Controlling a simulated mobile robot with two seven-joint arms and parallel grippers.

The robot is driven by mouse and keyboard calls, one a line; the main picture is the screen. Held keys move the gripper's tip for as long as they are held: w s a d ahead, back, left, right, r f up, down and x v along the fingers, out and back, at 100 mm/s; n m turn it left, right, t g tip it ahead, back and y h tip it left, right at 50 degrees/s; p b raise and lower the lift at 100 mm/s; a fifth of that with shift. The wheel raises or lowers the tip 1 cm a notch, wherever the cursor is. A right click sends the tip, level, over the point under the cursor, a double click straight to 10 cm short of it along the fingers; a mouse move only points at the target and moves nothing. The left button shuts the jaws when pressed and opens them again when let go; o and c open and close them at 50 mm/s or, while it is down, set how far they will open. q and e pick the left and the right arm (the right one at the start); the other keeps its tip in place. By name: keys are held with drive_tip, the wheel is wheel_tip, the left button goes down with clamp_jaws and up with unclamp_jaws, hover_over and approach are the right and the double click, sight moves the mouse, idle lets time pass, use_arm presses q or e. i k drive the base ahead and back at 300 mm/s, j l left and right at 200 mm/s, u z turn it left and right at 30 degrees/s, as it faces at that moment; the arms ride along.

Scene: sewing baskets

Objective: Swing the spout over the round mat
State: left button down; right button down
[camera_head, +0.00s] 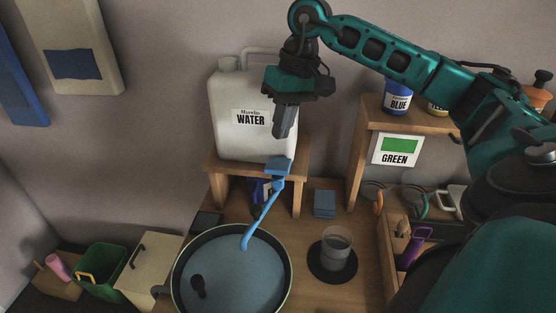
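The blue spout (262,215) starts at the wooden stand below the white water can (238,144) and slants down to the left. Its lower end shows over the right part of the dark-rimmed round basin (290,270). The round dark mat (325,277) lies on the table right of the basin, with a clear cup (336,246) standing on it. My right gripper (283,134) points down in front of the can's right side, above the spout's upper end, apparently not touching it. Its fingers overlap from this angle, so their opening is unclear. My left gripper is not in view.
A dark object (199,284) shows inside the basin. A blue block (324,203) lies behind the cup. A wooden organizer (392,255) with tools stands right of the mat. A shelf (410,118) with paint jars is at the back right. Table between basin and mat is clear.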

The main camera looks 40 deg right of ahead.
sight(258, 212)
drive_tip(key=k, duration=1)
